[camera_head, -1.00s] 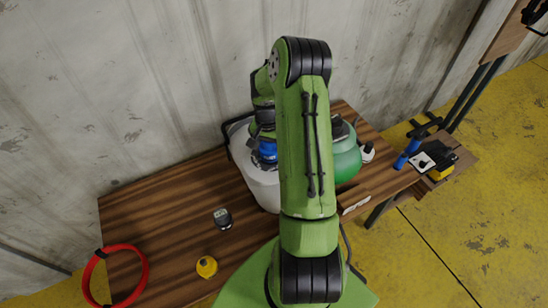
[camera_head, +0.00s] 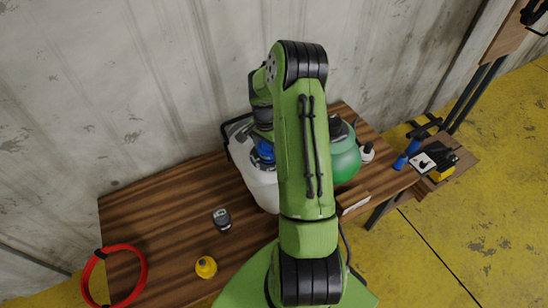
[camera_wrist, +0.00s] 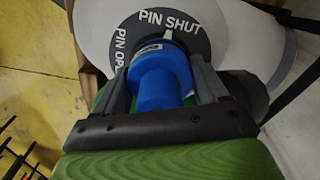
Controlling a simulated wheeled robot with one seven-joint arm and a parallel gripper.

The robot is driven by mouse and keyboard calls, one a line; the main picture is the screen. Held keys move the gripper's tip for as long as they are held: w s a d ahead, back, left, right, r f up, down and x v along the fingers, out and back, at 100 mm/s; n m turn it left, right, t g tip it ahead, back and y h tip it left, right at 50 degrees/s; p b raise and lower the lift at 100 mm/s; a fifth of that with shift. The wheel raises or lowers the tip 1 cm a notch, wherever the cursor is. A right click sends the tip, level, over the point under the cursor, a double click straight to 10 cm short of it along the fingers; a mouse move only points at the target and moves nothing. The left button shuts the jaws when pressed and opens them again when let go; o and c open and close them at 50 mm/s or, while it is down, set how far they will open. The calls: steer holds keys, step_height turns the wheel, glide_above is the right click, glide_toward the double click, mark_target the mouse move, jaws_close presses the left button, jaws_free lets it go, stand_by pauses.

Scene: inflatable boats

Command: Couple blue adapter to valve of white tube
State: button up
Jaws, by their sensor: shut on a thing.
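The white tube (camera_head: 250,176) lies on the wooden table, mostly behind my arm in the head view. In the wrist view its white surface (camera_wrist: 237,38) surrounds a dark valve plate (camera_wrist: 191,31) lettered "PIN SHUT", with a second partly hidden word starting "PIN OP". The blue adapter (camera_wrist: 158,76) stands over the middle of this plate. My gripper (camera_wrist: 165,82) is shut on the blue adapter, one finger on each side. The adapter also shows in the head view (camera_head: 264,151). Its lower end meets the valve area; whether it is locked there I cannot tell.
A green tube (camera_head: 346,160) is close to the right of the white one. A yellow cap-like piece (camera_head: 206,267), a small dark gauge (camera_head: 222,218) and a red ring (camera_head: 128,258) lie at the left. The table's left part (camera_head: 150,205) is mostly clear.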

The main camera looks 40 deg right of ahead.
steer(key=m, duration=0.1)
steer(key=f+m, duration=0.1)
steer(key=shift+a+m, duration=0.4)
steer(key=shift+m, duration=0.4)
steer(key=shift+c, duration=0.6)
steer(key=shift+m+b, duration=0.3)
steer(key=shift+m, duration=0.7)
steer(key=shift+a+m, duration=0.1)
steer(key=shift+m, duration=0.9)
steer(key=c, duration=0.4)
steer(key=o, duration=1.6)
steer(key=shift+w, duration=0.1)
